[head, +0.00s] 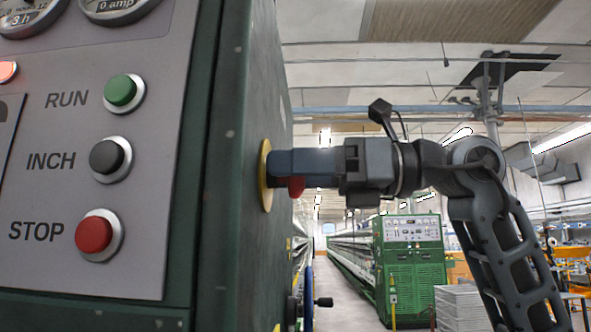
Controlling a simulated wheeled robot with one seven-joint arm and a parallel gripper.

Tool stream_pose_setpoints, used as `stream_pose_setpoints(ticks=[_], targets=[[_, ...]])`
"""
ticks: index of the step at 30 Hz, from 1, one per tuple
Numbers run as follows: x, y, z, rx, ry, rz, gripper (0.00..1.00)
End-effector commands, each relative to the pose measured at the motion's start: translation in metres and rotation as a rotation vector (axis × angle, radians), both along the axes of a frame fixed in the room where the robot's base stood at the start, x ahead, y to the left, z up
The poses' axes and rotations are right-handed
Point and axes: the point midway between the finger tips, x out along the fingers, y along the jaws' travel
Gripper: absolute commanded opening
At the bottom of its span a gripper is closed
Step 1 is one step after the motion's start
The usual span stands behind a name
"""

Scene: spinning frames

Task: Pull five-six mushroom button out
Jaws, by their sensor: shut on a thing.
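A red mushroom button (296,187) sits on the side face of the near green cabinet, in front of a yellow round plate (265,175). My gripper (290,166) reaches in from the right, level, with its fingers shut on the button. The fingers hide most of the button; only a red part shows below them. The fingertips are at or very close to the yellow plate. I cannot tell how far the button stands out from the plate.
The cabinet's front panel (60,150) carries a green RUN button (121,90), a dark INCH button (106,156) and a red STOP button (94,234). A handwheel (308,298) juts out below my gripper. Another green machine (411,270) stands farther back beside an aisle.

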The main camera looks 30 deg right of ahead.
Motion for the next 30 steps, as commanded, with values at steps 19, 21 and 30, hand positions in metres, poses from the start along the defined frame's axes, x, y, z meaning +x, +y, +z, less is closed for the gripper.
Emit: stream_pose_setpoints(ticks=[19, 21, 30], targets=[[-0.009, -0.013, 0.0, -0.001, 0.001, -0.001, 0.08], [-0.009, -0.013, 0.0, -0.001, 0.001, -0.002, 0.08], [-0.009, -0.012, 0.0, 0.0, 0.0, -0.001, 0.81]])
